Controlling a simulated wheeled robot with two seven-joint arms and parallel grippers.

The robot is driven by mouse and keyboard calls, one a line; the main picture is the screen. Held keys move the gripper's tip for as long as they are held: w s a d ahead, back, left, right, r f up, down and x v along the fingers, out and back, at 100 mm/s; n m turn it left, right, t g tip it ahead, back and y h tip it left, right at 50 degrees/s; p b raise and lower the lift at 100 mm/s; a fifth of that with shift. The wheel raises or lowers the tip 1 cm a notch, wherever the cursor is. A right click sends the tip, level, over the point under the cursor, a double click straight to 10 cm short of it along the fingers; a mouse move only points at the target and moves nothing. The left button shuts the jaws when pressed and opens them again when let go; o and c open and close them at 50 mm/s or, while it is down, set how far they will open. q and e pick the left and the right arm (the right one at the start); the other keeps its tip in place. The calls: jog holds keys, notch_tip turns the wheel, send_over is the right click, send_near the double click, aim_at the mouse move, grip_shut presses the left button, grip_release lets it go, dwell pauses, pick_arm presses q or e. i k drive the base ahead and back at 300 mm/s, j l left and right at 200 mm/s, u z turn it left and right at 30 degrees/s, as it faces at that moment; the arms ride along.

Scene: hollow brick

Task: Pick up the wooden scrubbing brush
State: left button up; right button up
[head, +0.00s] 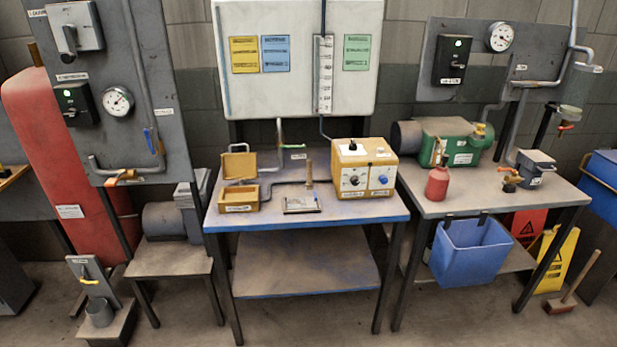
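A brush with a wooden handle and a broad brown head (560,306) stands on the floor at the far right. Its handle tilts up to the right, beside a yellow floor sign. It is the only thing that looks like a wooden scrubbing brush, though it is small in the picture. On the middle table, a short upright brown piece (309,174) stands behind a flat framed plate (302,204); I cannot tell what it is. Neither of my grippers is in view.
The middle table (330,215) holds an open yellow box (239,195) and a yellow control box (364,168). A blue bin (470,255) hangs at the right table's front. A yellow floor sign (556,262) stands near the brush. Floor in front is partly clear.

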aim_at(310, 184)
jog(key=i+l, duration=0.15)
jog(key=i, duration=0.4)
jog(key=i+l, duration=0.15)
jog(key=i, duration=0.45)
jog(key=i+l, duration=0.1)
jog(key=i, duration=0.45)
jog(key=i+l, duration=0.15)
jog(key=i, duration=0.4)
